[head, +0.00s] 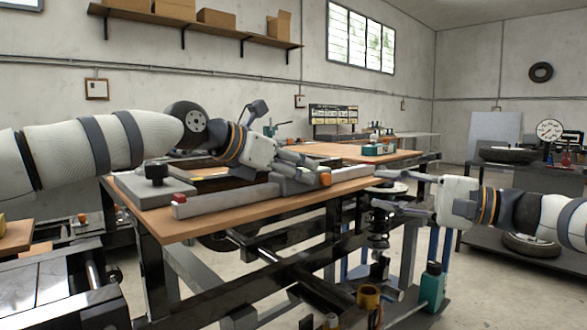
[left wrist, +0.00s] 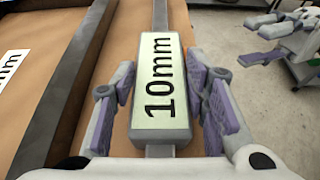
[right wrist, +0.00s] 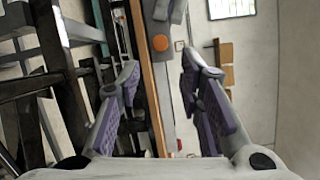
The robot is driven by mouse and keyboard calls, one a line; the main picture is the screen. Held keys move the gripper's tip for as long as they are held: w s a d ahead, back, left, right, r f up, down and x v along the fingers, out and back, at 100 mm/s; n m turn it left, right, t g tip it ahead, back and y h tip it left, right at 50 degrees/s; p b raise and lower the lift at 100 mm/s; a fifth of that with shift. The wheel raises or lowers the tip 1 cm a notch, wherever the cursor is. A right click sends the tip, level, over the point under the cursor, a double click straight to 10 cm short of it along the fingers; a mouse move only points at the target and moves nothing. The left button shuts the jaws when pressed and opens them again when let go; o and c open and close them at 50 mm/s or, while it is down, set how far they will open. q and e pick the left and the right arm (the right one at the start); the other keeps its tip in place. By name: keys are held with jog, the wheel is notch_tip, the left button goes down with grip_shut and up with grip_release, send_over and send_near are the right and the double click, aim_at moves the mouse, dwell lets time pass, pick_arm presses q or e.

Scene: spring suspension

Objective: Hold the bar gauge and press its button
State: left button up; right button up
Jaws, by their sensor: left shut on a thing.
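The bar gauge is a long grey bar (head: 235,198) lying along the front edge of the wooden bench, with a red end (head: 179,198) at the left and an orange button (head: 325,178) at the right. My left gripper (head: 306,166) is shut on its block; in the left wrist view the block's white face (left wrist: 163,88) reads "10mm" between the fingers. My right gripper (head: 374,197) is open and empty, to the right of the button and slightly lower, apart from it. The orange button also shows ahead of the open fingers in the right wrist view (right wrist: 160,43).
The wooden bench top (head: 215,226) has a dark frame beneath it. Another label ending in "mm" (left wrist: 12,66) lies left of a dark rail (left wrist: 62,85). A coil spring assembly (head: 379,235) stands below my right gripper. A green bottle (head: 432,287) is lower right.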

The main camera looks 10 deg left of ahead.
dwell(0.3)
jog(key=shift+d+r+t, duration=0.2)
jog(key=shift+r+t, duration=0.1)
jog(key=shift+t, duration=0.1)
jog(key=c, duration=0.7)
jog(key=r+t, duration=0.1)
jog(key=d+r+m+t, duration=0.1)
jog(key=t, duration=0.1)
jog(key=s+d+r+m+t+h, duration=0.1)
jog(key=t, duration=0.1)
jog(key=shift+d+r, duration=0.15)
jog(key=shift+d, duration=0.05)
grip_shut()
jog(key=s+a+f+h, duration=0.1)
jog(key=s+f+h, duration=0.2)
jog(key=s, duration=0.3)
jog(key=shift+s+a+m, duration=0.15)
jog(key=shift+s+m, duration=0.15)
jog(key=shift+m, duration=0.1)
jog(key=shift+f, duration=0.1)
